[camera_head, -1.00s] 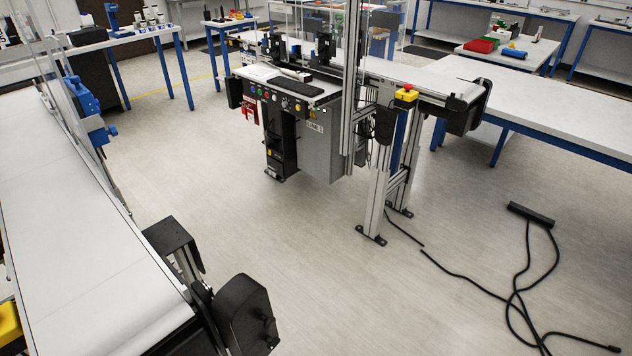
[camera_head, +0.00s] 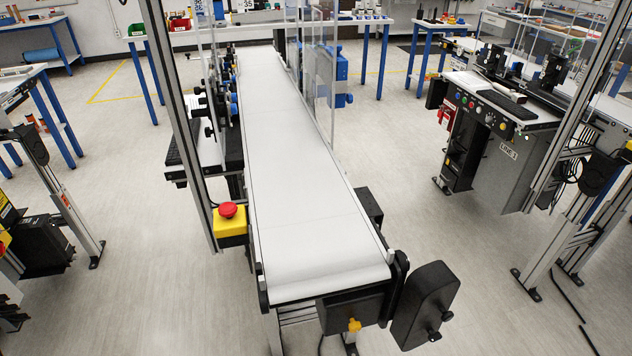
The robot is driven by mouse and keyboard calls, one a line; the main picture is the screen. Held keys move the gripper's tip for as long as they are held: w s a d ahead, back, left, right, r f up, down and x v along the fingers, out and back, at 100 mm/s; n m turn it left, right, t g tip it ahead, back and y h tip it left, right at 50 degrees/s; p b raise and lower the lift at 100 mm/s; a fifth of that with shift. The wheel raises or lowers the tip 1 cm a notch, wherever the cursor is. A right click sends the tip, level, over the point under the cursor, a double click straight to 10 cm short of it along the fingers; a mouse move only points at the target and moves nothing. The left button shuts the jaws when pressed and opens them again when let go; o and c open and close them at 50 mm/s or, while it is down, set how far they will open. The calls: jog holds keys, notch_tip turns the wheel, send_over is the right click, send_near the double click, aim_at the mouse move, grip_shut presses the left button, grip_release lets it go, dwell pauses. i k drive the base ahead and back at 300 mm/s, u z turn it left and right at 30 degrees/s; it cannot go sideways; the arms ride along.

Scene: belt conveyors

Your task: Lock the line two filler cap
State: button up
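No filler cap that I can identify shows in this view. A white belt conveyor (camera_head: 300,180) runs away from me in the middle, with no line label that I can read on it. A small yellow piece (camera_head: 354,325) sits under its near end; I cannot tell what it is. Another line's grey cabinet (camera_head: 505,172) at the right carries a label beginning "LINE", its number too small to read surely. Red items (camera_head: 447,115) hang on that cabinet's left side. My gripper is not in view.
A red stop button (camera_head: 228,210) on a yellow box stands left of the middle belt. A black motor housing (camera_head: 426,303) juts out at its near right corner. Open floor (camera_head: 450,245) lies between the two lines. Black equipment (camera_head: 35,240) stands at the far left.

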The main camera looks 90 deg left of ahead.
aim_at(354, 326)
jog(key=u, duration=0.1)
jog(key=k, duration=0.7)
jog(key=u, duration=4.2)
jog(key=k, duration=0.15)
jog(key=z, duration=1.95)
